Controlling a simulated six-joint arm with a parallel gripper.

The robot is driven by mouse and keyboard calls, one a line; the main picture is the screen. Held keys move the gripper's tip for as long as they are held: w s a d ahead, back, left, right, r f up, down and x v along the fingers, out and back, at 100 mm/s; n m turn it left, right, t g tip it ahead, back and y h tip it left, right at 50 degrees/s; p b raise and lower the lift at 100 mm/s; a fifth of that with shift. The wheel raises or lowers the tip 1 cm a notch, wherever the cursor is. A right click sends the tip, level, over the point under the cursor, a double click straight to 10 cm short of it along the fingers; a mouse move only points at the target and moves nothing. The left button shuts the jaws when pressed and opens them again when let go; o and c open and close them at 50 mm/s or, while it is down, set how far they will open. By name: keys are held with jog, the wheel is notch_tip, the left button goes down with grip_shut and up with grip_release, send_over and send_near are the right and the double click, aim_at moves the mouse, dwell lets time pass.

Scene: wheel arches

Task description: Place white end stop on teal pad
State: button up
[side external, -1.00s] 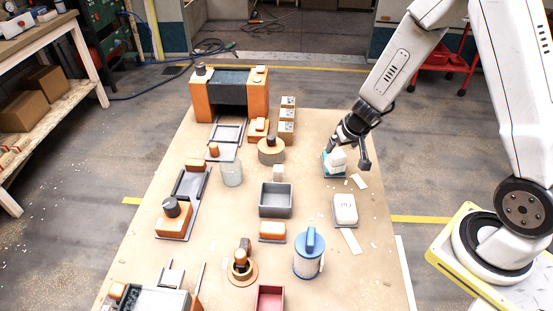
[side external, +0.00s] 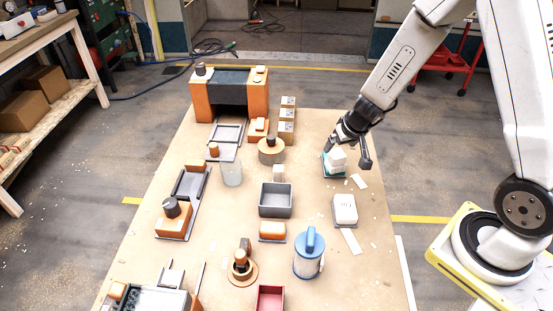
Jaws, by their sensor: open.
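A white block-shaped piece, which looks like the white end stop (side external: 338,158), sits on the teal pad (side external: 326,170) on the right side of the table. Only the pad's edges show under the white piece. My gripper (side external: 346,158) is open around or just above the white piece, with one dark finger at its left and the other at its right. I cannot tell whether the fingers touch it.
A white block on a grey pad (side external: 345,209) lies nearer the front. A grey bin (side external: 276,200), a blue canister (side external: 309,254) and an orange-and-grey arch (side external: 230,96) stand on the table. White strips lie near the pad.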

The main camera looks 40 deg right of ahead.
jog(key=s+a+r+n+g+y, duration=0.1)
jog(key=s+a+r+n, duration=0.3)
jog(key=s+a+r, duration=0.4)
jog(key=s, duration=0.3)
jog(key=shift+s+a+r+g, duration=0.3)
jog(key=shift+s+r+g, duration=0.05)
jog(key=shift+g, duration=0.05)
